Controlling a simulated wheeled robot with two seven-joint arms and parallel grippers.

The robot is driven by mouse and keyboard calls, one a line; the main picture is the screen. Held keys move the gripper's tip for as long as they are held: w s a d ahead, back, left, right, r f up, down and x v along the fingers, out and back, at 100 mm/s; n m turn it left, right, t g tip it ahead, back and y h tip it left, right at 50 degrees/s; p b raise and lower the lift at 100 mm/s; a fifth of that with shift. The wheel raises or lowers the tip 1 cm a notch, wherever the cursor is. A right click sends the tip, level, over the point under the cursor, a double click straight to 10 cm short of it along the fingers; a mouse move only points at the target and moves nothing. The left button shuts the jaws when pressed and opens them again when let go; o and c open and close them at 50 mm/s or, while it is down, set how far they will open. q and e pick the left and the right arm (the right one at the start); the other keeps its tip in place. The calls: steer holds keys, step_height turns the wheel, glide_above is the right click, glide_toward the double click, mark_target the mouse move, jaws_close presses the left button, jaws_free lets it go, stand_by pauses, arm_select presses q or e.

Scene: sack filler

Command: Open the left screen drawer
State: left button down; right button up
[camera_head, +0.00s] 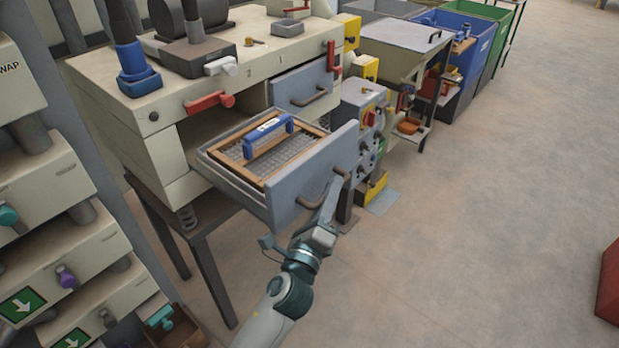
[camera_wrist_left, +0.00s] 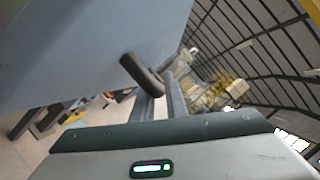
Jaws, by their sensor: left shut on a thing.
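The left screen drawer (camera_head: 285,201) stands pulled well out of the cream machine, with its grey-blue front toward me. Inside it lies a wood-framed mesh screen (camera_head: 232,153) with a blue-handled piece (camera_head: 268,135) on top. My left gripper (camera_head: 332,190) is at the drawer front, shut on the dark drawer handle (camera_head: 309,203). In the left wrist view, the gripper fingers (camera_wrist_left: 160,98) meet the curved handle (camera_wrist_left: 141,75) beside the blue-grey drawer front (camera_wrist_left: 90,45). The fingers hide part of the handle. My right gripper is not in view.
The right drawer (camera_head: 290,87) is behind, at the machine. A grey control box (camera_head: 362,112) stands close to the right of the open drawer. A cream stack of units (camera_head: 62,185) is at left.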

arm_select(q)
steer(key=shift+s+d+f, duration=0.1)
steer(key=shift+s+d, duration=0.65)
steer(key=shift+d, duration=0.2)
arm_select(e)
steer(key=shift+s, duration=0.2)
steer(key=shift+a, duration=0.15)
arm_select(q)
steer(key=c, duration=1.8)
jaws_free()
steer(key=shift+o, duration=0.2)
steer(key=b+v, duration=0.5)
steer(key=v, duration=1.2)
steer(key=shift+s, duration=0.15)
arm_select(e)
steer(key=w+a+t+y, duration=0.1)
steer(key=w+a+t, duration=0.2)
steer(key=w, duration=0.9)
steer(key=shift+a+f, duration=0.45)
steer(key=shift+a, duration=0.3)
